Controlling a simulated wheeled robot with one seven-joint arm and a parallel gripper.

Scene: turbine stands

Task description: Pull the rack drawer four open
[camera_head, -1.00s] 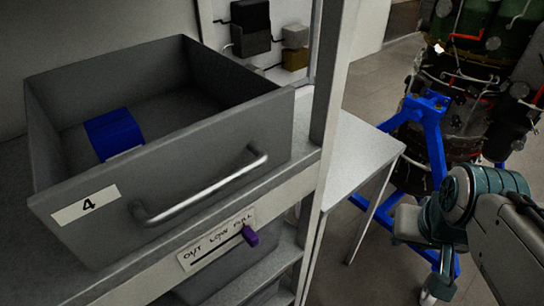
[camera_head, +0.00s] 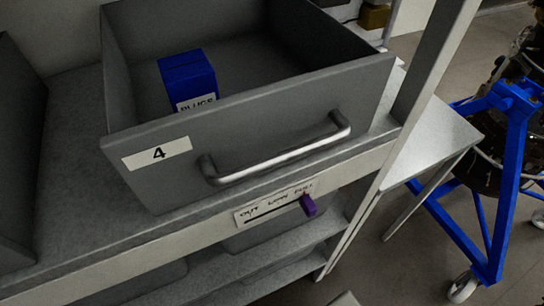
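The rack drawer four (camera_head: 255,120) is grey, has a white label with the number 4, and stands pulled out over the front of its shelf. Its silver bar handle (camera_head: 275,160) runs across the front, with nothing touching it. Inside the drawer lies a blue box (camera_head: 188,80) with a label that reads PLUGS. My gripper is not in this view, so its state does not show.
A label strip (camera_head: 275,205) with a purple slider (camera_head: 308,205) is on the shelf edge below the drawer. A rack post (camera_head: 432,75) stands right of it, then a grey side table (camera_head: 430,140) and a blue turbine stand (camera_head: 508,170). Another grey bin (camera_head: 18,150) is at the left.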

